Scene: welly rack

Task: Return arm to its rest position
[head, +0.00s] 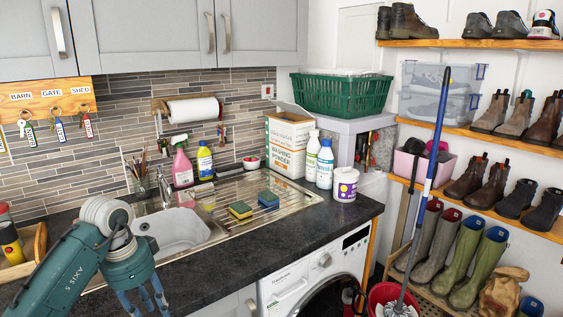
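My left arm (85,255) comes in from the lower left, in front of the worktop and sink. My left gripper (147,303) points down at the bottom edge of the head view, over the front of the dark worktop. Its blue fingers are spread apart, with nothing seen between them. The lowest part of the fingers lies close to the picture's edge. My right gripper is not in view.
The dark worktop (262,262) holds a sink (180,232), sponges (240,209), bottles and a white tub (345,184). A washing machine (315,275) stands below. A mop (435,150) leans in a red bucket (392,293) before the boot rack (530,222). The worktop's front middle is clear.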

